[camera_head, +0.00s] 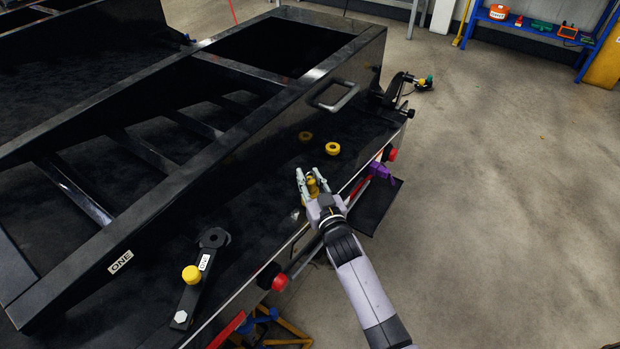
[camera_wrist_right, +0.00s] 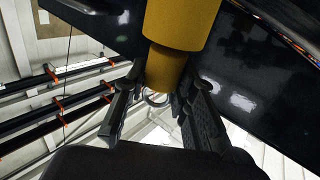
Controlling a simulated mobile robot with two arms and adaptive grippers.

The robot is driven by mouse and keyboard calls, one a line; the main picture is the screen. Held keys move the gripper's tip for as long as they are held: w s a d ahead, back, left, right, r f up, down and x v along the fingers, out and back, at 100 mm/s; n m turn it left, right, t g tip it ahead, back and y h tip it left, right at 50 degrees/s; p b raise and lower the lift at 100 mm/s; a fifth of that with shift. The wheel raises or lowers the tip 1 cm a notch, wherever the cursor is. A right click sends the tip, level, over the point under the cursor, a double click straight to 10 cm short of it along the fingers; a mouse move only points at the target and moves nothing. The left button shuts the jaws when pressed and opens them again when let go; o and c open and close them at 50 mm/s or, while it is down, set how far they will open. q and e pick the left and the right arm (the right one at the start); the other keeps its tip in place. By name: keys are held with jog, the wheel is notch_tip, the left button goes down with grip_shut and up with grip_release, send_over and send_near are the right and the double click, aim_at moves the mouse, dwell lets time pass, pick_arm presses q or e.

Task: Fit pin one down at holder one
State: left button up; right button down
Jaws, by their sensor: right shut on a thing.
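The yellow pin (camera_head: 313,187) is held between the fingers of my right gripper (camera_head: 311,182), above the edge ledge of the black trailer frame. In the right wrist view the yellow pin (camera_wrist_right: 178,45) has a wide part and a narrower part, which sits between the fingers of my right gripper (camera_wrist_right: 165,105). I cannot tell whether the pin touches the ledge. A label reading ONE (camera_head: 120,262) is on the black frame at lower left. My left gripper is not in view.
A yellow ring (camera_head: 332,148) sits on the ledge beyond my right gripper, below a metal handle (camera_head: 338,96). Red round lights (camera_head: 279,282) line the trailer's edge. A blue shelf (camera_head: 530,30) stands far back.

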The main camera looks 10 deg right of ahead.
jog(key=c, duration=1.2)
grip_release()
jog(key=shift+s, duration=0.15)
jog(key=shift+s+f, duration=0.1)
jog(key=shift+s, duration=0.2)
jog(key=s, duration=0.3)
jog(key=s+d, duration=0.1)
jog(key=s, duration=0.7)
jog(key=shift+d, duration=0.25)
